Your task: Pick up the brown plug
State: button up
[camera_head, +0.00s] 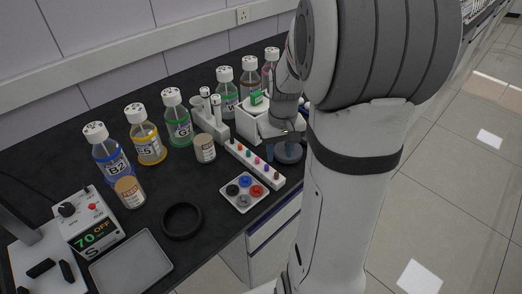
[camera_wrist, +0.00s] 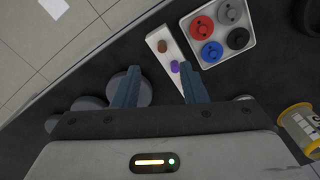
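The brown plug (camera_wrist: 162,46) stands near the end of a narrow white strip rack (camera_wrist: 178,87) in the wrist view. A purple plug (camera_wrist: 174,67) stands beside it, nearer my gripper. My gripper (camera_wrist: 160,85) is open, its two blue fingers spread apart with nothing held between them. In the wrist view the brown plug lies beyond the fingertips, between their lines.
A square tray (camera_head: 243,205) of round red, blue, black and grey pieces lies beside the rack. Labelled bottles (camera_head: 177,120) and jars (camera_head: 205,149) stand behind. A black ring (camera_head: 182,221) and a hotplate device (camera_head: 88,222) are at left. The bench edge is close in front.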

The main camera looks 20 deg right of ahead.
aim_at(277, 173)
jog(key=f, duration=0.7)
jog(key=shift+w+a+f+p, duration=0.1)
jog(key=shift+w+a+p, duration=0.1)
jog(key=shift+p, duration=0.15)
jog(key=shift+f, duration=0.6)
jog(key=shift+c, duration=0.5)
grip_shut()
